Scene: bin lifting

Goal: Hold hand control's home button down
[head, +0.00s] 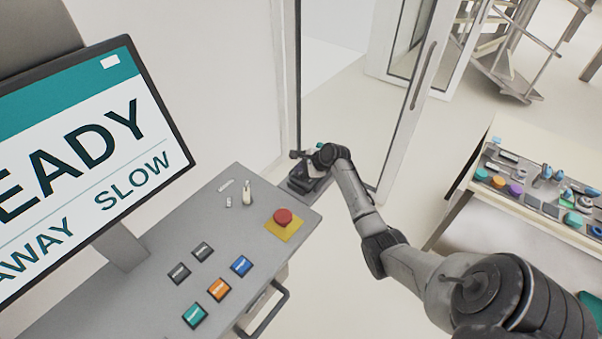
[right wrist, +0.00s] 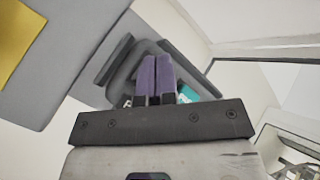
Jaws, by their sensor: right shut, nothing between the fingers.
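The hand control, a dark grey unit, sits at the far right end of the console. In the right wrist view the dark unit (right wrist: 117,72) lies beneath and around my fingers. My right gripper (head: 308,177) is over it, with its purple fingers shut together and empty; they also show in the right wrist view (right wrist: 156,76). A teal patch (right wrist: 187,94) shows just right of the fingers, partly hidden. I cannot tell which button is the home button, or whether the fingertips touch or press it. My left gripper is out of view.
The grey console (head: 150,285) carries a red stop button (head: 283,217) on a yellow plate and several coloured buttons. A screen (head: 85,165) reading "EADY", "AWAY" and "SLOW" stands at left. A glass door (head: 405,100) is behind my gripper. A table (head: 520,215) with small items stands right.

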